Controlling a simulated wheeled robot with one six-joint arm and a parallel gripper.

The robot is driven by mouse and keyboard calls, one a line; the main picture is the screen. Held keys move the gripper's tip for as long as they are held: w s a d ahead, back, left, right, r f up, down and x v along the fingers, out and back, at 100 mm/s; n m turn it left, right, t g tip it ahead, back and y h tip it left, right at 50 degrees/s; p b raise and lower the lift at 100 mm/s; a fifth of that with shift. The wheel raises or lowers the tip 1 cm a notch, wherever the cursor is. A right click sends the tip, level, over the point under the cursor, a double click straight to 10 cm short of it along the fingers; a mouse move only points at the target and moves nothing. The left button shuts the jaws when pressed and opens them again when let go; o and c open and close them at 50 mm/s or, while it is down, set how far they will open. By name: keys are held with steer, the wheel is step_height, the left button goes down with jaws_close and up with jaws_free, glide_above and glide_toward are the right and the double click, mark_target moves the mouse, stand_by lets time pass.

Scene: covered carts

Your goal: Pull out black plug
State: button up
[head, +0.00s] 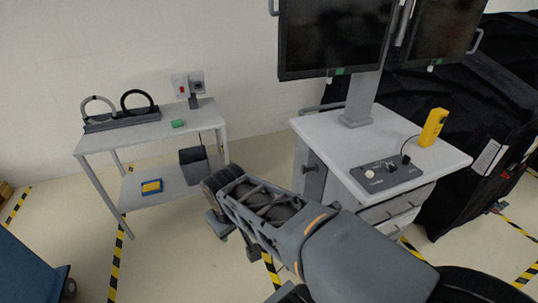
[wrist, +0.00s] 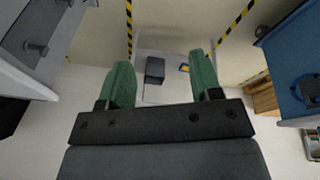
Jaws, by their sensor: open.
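A small black plug (head: 406,159) stands at the right end of the dark control panel (head: 378,180) on the white cart (head: 312,127). A thin cable runs from it to a yellow handheld device (head: 433,127). Whether the plug is seated in the panel is too small to tell. Another dark plug-like piece (head: 193,102) is below the wall socket (head: 188,85). My gripper (wrist: 160,60) is open and empty, with green fingers apart in the wrist view. It points down, away from the panel. In the head view my arm reaches left of the cart; the fingertips cannot be made out.
Monitors (head: 335,38) rise above the cart. A blue cart (wrist: 295,60) is at the right in the wrist view.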

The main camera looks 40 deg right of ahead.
steer(key=w+d+f+n+g+h+b, duration=0.1)
steer(key=d+f+n+g+h+b, duration=0.3)
steer(key=d+f, duration=1)
steer(key=w+d+f+n+g+h+b, duration=0.1)
steer(key=d+f+n+g+h+b, duration=0.3)
steer(key=d+f+n+h+b, duration=0.5)
steer(key=d+f+h+b, duration=0.3)
steer(key=d+f, duration=0.2)
steer(key=d, duration=0.6)
steer(key=shift+w+d+f+n, duration=0.25)
steer(key=shift+w+f+n, duration=0.15)
steer(key=shift+b+x, duration=0.7)
steer(key=shift+x, duration=3.8)
steer(key=shift+s, duration=0.15)
steer(key=shift+c, duration=0.2)
